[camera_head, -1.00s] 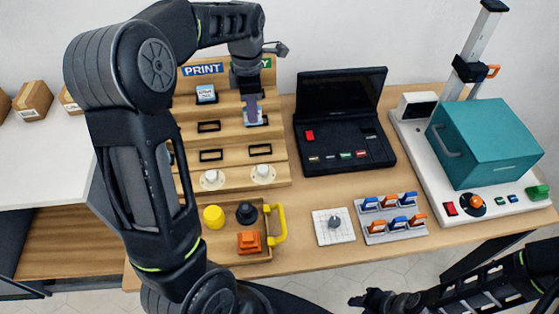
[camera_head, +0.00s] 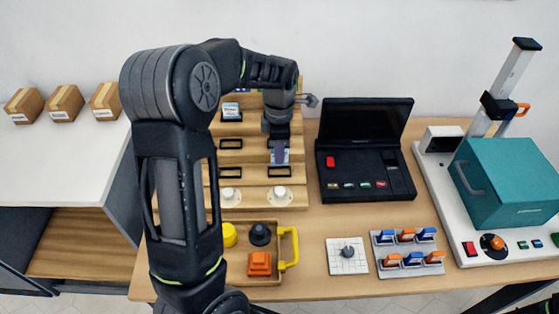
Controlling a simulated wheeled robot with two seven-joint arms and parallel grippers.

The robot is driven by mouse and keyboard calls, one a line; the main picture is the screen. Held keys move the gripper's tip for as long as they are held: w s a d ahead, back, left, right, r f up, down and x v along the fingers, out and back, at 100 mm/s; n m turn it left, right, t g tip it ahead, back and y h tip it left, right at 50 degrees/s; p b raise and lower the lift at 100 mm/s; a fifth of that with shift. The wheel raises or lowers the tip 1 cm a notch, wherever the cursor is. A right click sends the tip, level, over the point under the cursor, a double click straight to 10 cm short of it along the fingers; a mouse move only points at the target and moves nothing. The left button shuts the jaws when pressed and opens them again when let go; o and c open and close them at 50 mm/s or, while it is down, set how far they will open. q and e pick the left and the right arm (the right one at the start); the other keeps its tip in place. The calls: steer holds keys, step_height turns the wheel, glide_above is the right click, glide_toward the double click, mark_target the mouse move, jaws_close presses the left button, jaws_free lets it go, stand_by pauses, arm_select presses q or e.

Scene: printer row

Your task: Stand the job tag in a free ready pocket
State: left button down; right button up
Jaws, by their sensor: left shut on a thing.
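My left gripper (camera_head: 279,138) points down in front of the right column of the stepped wooden rack (camera_head: 256,185). It is shut on the job tag (camera_head: 279,156), a small upright card with pale and purplish parts. The tag shows just above the lowest right pocket (camera_head: 281,171), a black frame that looks empty. I cannot tell whether the tag touches the rack. My arm hides the upper right pockets and most of the header labels. In the left column, another tag (camera_head: 231,112) stands in the top pocket; the middle pocket (camera_head: 231,143) and lowest pocket (camera_head: 231,172) look empty.
Two white knobs sit on the rack's front step. Before it is a wooden tray (camera_head: 236,281) with yellow, black and orange pieces and a yellow handle (camera_head: 290,247). An open black case (camera_head: 366,165) stands right of the rack, with a teal-boxed machine (camera_head: 508,182) beyond.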

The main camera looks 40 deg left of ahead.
arm_select(q)
steer(key=shift+f, duration=1.85)
steer(key=shift+f, duration=0.2)
steer(key=c, duration=1.4)
jaws_free()
steer(key=shift+r, duration=0.15)
step_height(320, 180, up, 12)
steer(key=shift+r, duration=0.1)
